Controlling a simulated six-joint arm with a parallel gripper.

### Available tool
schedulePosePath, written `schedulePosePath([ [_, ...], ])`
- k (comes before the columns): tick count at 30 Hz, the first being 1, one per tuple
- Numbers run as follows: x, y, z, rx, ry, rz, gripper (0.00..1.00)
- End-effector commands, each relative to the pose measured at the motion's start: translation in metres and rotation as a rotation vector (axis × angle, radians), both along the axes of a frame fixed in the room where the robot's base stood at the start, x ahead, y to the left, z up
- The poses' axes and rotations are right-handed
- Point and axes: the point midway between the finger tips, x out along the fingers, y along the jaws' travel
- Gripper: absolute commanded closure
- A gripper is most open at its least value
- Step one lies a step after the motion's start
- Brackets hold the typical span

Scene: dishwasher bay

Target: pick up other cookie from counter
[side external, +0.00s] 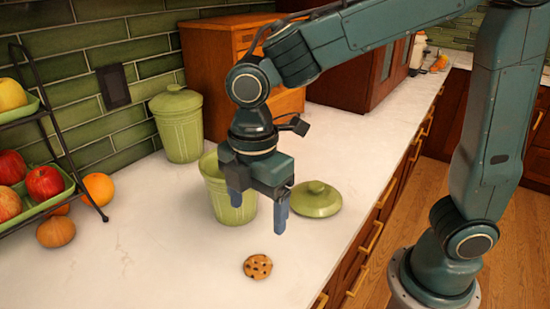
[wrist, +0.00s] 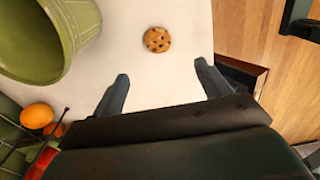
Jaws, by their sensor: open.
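A round chocolate-chip cookie (side external: 257,267) lies flat on the white counter (side external: 150,270) near its front edge. It also shows in the wrist view (wrist: 157,40), beyond the fingertips and roughly between their lines. My gripper (side external: 258,212) is open and empty. It hangs above the counter, fingers pointing down, higher than the cookie and apart from it. In the wrist view both fingers (wrist: 163,85) are spread wide with bare counter between them.
An open green canister (side external: 232,208) stands close behind my gripper; its lid (side external: 315,199) lies on the counter to the right. A closed green canister (side external: 178,124) stands by the wall. A fruit rack (side external: 50,160) and an orange (side external: 99,188) are at left. Counter around the cookie is clear.

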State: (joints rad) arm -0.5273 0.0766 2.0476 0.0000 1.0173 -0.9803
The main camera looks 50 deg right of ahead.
Motion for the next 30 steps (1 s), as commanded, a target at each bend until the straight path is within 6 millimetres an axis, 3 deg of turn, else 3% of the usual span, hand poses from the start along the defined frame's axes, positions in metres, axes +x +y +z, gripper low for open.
schedulePosePath([
  [5,0.000,0.000,-0.014,-0.003,0.004,-0.002,0.23],
  [18,0.000,0.000,-0.075,-0.002,0.003,-0.003,0.23],
  [30,0.000,-0.001,-0.086,-0.001,0.001,-0.003,0.23],
])
